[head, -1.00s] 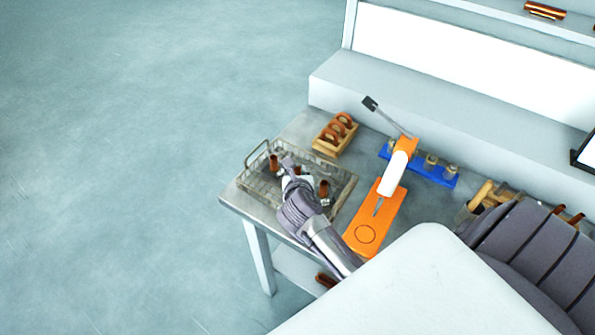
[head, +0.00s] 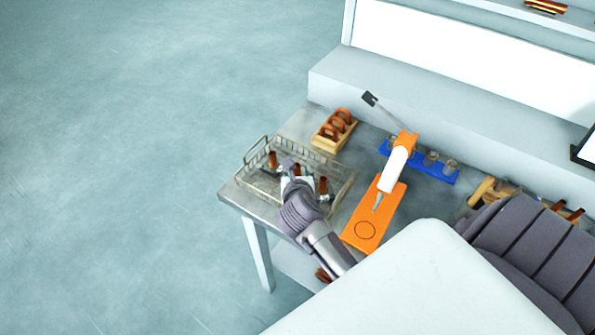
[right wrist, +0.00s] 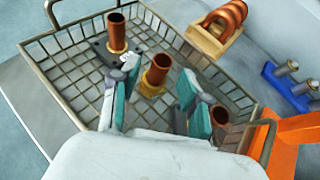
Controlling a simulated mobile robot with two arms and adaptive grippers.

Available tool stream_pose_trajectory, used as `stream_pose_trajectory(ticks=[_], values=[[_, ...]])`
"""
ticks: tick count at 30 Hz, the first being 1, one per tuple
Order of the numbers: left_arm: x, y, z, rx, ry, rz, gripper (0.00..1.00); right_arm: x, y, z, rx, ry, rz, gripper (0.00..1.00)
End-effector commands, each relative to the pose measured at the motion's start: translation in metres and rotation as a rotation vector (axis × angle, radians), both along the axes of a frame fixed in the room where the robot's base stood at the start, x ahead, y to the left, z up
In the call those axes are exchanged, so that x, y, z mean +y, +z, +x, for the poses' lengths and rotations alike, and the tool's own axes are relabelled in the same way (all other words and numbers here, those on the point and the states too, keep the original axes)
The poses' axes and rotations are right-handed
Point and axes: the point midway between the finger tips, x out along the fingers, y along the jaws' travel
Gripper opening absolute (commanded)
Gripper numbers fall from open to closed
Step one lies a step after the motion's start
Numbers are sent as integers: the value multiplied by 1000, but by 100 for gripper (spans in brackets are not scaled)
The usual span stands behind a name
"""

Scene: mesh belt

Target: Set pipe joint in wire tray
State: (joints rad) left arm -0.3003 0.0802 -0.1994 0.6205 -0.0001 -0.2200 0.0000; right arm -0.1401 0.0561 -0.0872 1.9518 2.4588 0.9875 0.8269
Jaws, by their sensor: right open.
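The wire tray (head: 343,192) is a grey mesh basket at the left end of the table; its rim also shows in the right wrist view (right wrist: 70,25). Three copper pipe joints with brass-coloured bases stand in it. One pipe joint (right wrist: 155,72) is in the middle, between and just beyond my fingertips. Another (right wrist: 117,35) stands on a dark base to the left, and a third (right wrist: 220,117) is at the right, partly hidden by a finger. My right gripper (right wrist: 160,98) is open over the tray, its teal fingers apart. My left gripper is not in view.
A wooden rack (head: 332,132) with copper rings stands behind the tray. An orange stand (head: 368,222) with a white and orange arm is close on the tray's right. A blue holder (head: 435,172) with metal cylinders lies behind it. Bare floor is on the left.

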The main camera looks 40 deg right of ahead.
Motion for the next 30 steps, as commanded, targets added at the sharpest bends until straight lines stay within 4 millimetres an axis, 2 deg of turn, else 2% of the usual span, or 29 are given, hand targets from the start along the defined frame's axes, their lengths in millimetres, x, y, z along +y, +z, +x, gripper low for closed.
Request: stream_pose_trajectory(ticks=[6,12,17,30], values=[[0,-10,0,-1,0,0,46,24,20,-36,-1,1,3,46],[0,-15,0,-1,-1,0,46,38,36,-57,-1,0,2,46],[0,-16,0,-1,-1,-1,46,42,41,-64,1,0,-1,46],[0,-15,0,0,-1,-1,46,42,42,-64,1,0,-1,46]])
